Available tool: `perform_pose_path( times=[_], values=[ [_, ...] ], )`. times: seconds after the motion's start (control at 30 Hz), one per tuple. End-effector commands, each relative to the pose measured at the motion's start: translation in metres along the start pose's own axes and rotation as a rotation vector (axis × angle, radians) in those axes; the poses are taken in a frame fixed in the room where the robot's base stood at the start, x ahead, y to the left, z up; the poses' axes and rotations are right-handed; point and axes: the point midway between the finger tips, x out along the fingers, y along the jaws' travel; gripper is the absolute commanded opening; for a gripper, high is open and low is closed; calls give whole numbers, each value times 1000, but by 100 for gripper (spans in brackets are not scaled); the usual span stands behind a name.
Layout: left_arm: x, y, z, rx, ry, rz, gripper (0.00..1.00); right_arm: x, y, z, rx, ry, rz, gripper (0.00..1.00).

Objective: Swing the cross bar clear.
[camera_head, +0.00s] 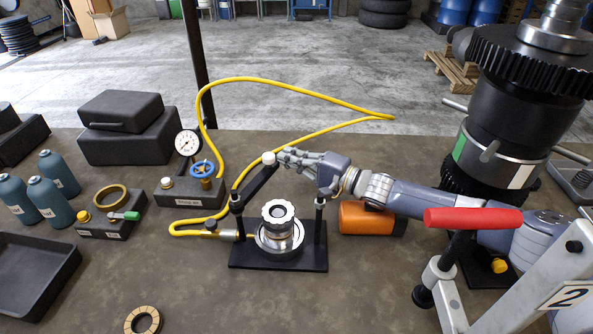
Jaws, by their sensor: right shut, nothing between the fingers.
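The black cross bar (254,182) is on the left post of a small black press stand (278,266). It slants back and right from that post, and its free end with a pale knob (268,158) is away from the right post (319,205). The silver cylinder (279,222) between the posts has nothing over its top. My right gripper (284,155) is shut with nothing in it, its fingertips beside the knob; whether they touch it I cannot tell. My left gripper is not in view.
A yellow hose (240,83) loops behind the stand from a pump with a gauge (187,143). An orange cylinder (366,219) lies right of the stand, under my right arm. The large gear assembly (505,110) stands at the right. The bench front is mostly clear.

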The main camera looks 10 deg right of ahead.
Motion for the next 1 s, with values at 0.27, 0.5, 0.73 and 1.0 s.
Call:
perform_pose_path(
  times=[0.27,0.5,0.73,1.0],
  values=[
    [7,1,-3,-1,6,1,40,37,0,1,-1,15,-3,0],
    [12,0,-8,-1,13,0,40,64,0,7,-1,16,-2,0],
    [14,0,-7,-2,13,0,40,77,-1,12,-1,16,-2,0],
    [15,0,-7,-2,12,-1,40,81,-1,14,-1,17,-1,0]
  ],
)
